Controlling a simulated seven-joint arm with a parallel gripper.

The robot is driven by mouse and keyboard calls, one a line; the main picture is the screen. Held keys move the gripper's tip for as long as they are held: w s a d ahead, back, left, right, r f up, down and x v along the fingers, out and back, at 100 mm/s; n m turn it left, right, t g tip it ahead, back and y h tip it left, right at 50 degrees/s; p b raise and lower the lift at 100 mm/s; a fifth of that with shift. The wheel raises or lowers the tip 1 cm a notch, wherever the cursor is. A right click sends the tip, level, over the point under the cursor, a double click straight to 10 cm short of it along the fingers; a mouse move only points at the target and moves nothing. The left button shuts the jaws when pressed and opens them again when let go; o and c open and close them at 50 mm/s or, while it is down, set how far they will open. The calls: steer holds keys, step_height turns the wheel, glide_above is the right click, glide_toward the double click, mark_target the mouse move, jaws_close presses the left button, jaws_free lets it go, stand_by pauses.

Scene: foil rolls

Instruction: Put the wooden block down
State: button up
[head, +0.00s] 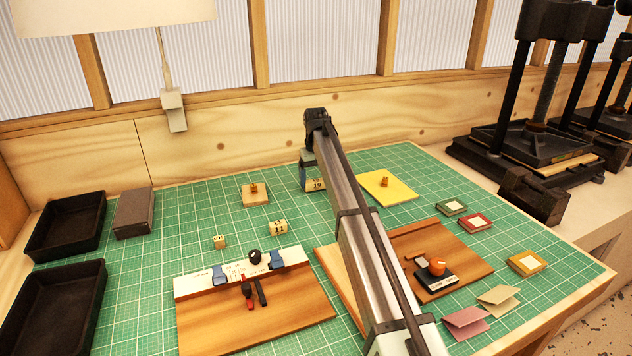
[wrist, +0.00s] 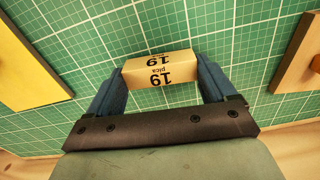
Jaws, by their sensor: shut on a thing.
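The wooden block (wrist: 160,69) is pale wood, marked "19 pica" on two faces. In the wrist view it lies crosswise between the two blue fingers of my gripper (wrist: 161,77), which are shut on its ends. In the head view the block (head: 317,184) shows below my gripper (head: 312,178), at the back middle of the green cutting mat (head: 150,255). My arm hides part of it. The block is over or on the mat; I cannot tell whether its underside touches.
A yellow sheet (head: 402,188) with a small wooden piece lies right of the block, and a small board (head: 255,195) lies to its left. Two small blocks, one marked 11 (head: 278,228) and a smaller one (head: 219,242), stand nearer. Bare mat surrounds the held block.

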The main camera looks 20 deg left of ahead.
mark_target(315, 180)
step_height(315, 180, up, 8)
steer(key=shift+a+f, duration=0.1)
steer(key=s+d+r, duration=0.1)
steer(key=s+d, duration=0.3)
steer(key=s, duration=0.4)
steer(key=s+d, duration=0.3)
steer(key=s, duration=0.5)
steer(key=shift+n, duration=0.5)
steer(key=shift+w+d+f, duration=0.1)
steer(key=shift+w+f, duration=0.05)
steer(key=shift+f, duration=2.15)
steer(key=shift+w+d+f, duration=0.1)
steer(key=shift+f, duration=2.2)
steer(key=shift+f, duration=0.1)
steer(key=o, duration=0.8)
steer(key=shift+o, duration=0.2)
step_height(315, 180, up, 12)
